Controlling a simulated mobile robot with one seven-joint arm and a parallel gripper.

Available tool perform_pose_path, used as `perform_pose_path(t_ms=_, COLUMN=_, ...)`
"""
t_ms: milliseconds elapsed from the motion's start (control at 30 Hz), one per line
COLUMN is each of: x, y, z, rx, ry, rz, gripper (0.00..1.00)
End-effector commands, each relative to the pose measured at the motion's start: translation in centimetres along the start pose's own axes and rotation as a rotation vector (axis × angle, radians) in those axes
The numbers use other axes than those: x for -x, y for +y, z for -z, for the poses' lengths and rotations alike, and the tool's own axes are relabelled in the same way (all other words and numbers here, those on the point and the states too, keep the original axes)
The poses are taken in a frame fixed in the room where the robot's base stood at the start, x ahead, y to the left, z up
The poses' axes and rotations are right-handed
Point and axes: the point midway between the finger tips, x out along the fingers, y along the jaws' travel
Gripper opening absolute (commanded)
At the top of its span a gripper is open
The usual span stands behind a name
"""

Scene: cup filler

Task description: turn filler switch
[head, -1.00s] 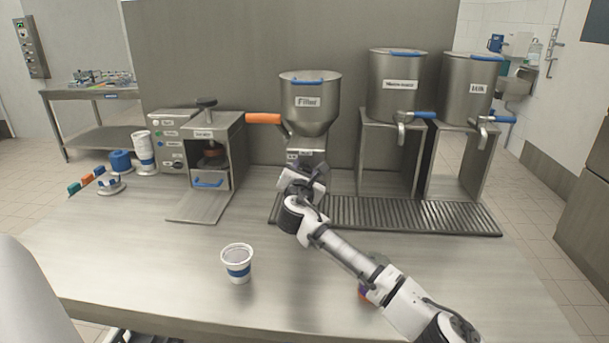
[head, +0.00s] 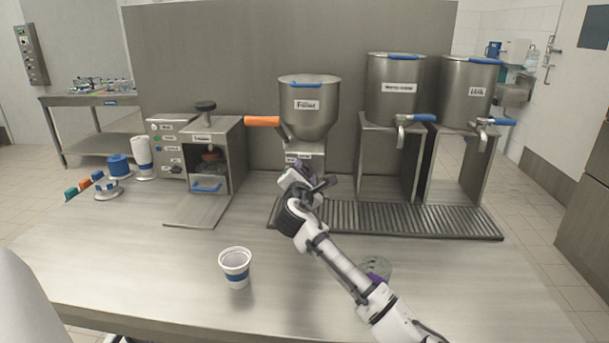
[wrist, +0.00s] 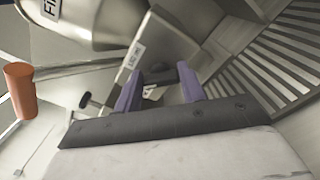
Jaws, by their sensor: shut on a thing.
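The filler (head: 308,112) is a steel hopper labelled as such, standing at the back centre. It has an orange handle (head: 262,121) on its left side. Its lower body (head: 304,155) bears small labels and stands behind my gripper (head: 312,184). In the wrist view the hopper (wrist: 95,28) is at the upper left, the orange handle (wrist: 20,90) at the left edge. There my gripper (wrist: 160,85) has its two purple fingers shut on a small dark part at the filler's lower body, apparently the filler switch. The contact is hidden by my gripper in the head view.
A white cup with a blue band (head: 235,266) stands at the front. A sealing machine (head: 217,150) stands left of the filler. Two steel tanks (head: 395,95) (head: 468,95) stand on stands at the right, above a slatted drain grate (head: 420,215).

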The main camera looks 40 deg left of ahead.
Motion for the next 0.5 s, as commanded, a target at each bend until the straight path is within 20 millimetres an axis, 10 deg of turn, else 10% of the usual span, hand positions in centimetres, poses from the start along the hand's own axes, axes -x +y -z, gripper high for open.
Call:
perform_pose_path(t_ms=100, x=0.01, y=-0.08, z=0.07, rx=0.001, ry=0.001, rz=0.002, gripper=0.17)
perform_pose_path(t_ms=133, x=0.01, y=-0.08, z=0.08, rx=0.001, ry=0.001, rz=0.002, gripper=0.44)
perform_pose_path(t_ms=267, x=0.01, y=-0.06, z=0.06, rx=0.001, ry=0.001, rz=0.001, gripper=0.61)
perform_pose_path(t_ms=500, x=0.01, y=-0.03, z=0.03, rx=0.001, ry=0.000, rz=0.001, gripper=0.62)
